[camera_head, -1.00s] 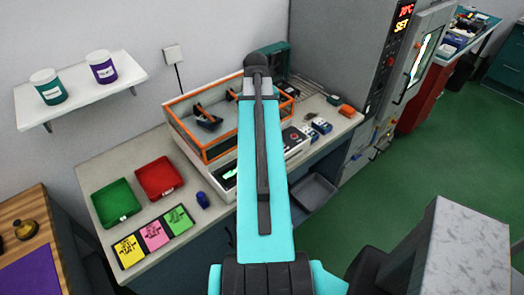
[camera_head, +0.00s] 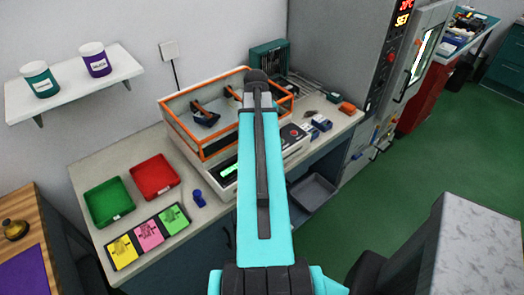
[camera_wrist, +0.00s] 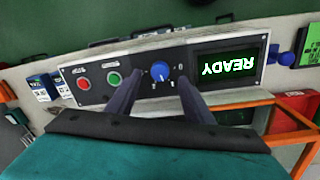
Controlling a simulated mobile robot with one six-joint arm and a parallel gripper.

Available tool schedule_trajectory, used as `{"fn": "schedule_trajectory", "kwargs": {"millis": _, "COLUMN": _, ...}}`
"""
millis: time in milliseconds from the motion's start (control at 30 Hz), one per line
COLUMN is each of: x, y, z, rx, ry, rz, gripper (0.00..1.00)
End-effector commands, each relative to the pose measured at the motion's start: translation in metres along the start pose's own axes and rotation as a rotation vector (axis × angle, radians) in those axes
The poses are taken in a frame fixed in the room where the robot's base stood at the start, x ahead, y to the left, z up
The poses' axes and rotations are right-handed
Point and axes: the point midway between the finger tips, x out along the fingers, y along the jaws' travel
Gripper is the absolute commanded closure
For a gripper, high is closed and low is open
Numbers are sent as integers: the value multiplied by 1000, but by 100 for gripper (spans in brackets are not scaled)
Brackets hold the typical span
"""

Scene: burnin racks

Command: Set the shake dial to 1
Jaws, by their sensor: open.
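The display (camera_wrist: 226,69) reads READY in green. The shaker (camera_head: 186,143) has an orange-edged clear tray in the head view, where my arm hides the dial and my gripper.
A red button (camera_wrist: 83,84) and a green button (camera_wrist: 113,79) sit beside the dial. Green (camera_head: 109,202) and red (camera_head: 154,177) bins and coloured cards (camera_head: 149,236) lie left on the bench. A tall grey cabinet (camera_head: 335,45) stands right of the shaker.

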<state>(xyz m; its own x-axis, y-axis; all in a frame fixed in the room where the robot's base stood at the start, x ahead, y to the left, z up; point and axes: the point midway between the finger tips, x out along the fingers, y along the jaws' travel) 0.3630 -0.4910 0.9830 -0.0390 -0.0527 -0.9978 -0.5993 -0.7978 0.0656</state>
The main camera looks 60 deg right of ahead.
Motion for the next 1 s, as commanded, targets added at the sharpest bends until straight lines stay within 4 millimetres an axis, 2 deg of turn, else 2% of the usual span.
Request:
{"fn": "schedule_trajectory", "kwargs": {"millis": 100, "x": 15, "y": 0, "z": 0, "rx": 0, "ry": -1, "rz": 0, "gripper": 53}}
{"fn": "schedule_trajectory", "kwargs": {"millis": 500, "x": 46, "y": -1, "z": 0, "rx": -1, "ry": 0, "rz": 0, "gripper": 53}}
{"fn": "schedule_trajectory", "kwargs": {"millis": 1000, "x": 51, "y": -1, "z": 0, "rx": -2, "ry": 0, "rz": 0, "gripper": 53}}
